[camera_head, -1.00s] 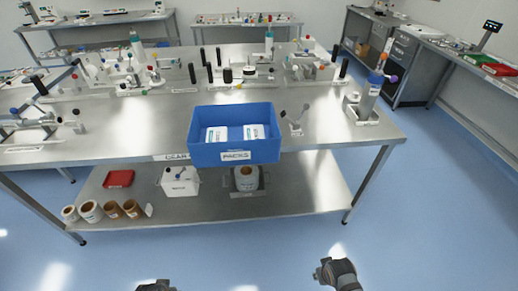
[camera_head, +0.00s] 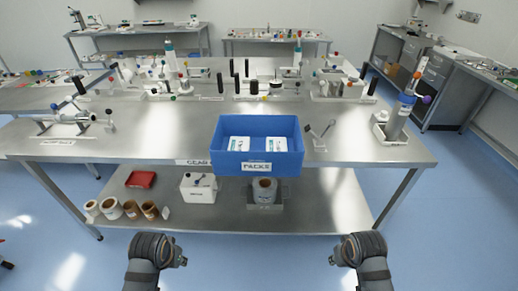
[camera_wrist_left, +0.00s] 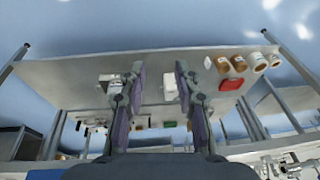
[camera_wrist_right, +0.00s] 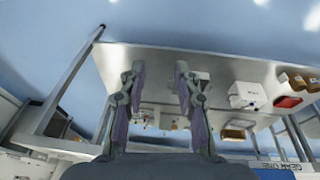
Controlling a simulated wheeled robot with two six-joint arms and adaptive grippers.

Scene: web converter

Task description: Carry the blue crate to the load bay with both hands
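The blue crate (camera_head: 258,148) sits upright at the front edge of the steel table (camera_head: 160,125), with a PACKS label on its front wall. White packs (camera_head: 240,144) lie inside it. My left gripper (camera_head: 182,260) and my right gripper (camera_head: 335,259) are below and in front of the crate, one to each side of it, both apart from it. In the left wrist view, the left gripper's fingers (camera_wrist_left: 158,72) stand apart with nothing between them. In the right wrist view, the right gripper's fingers (camera_wrist_right: 160,72) also stand apart and empty. The load bay cannot be made out.
A clamp-like fixture (camera_head: 320,134) stands just right of the crate. Machine parts line the table's rear. The lower shelf (camera_head: 330,205) holds rolls (camera_head: 131,209), a red tray (camera_head: 140,180) and a white box (camera_head: 198,188). Blue floor is open in front and right.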

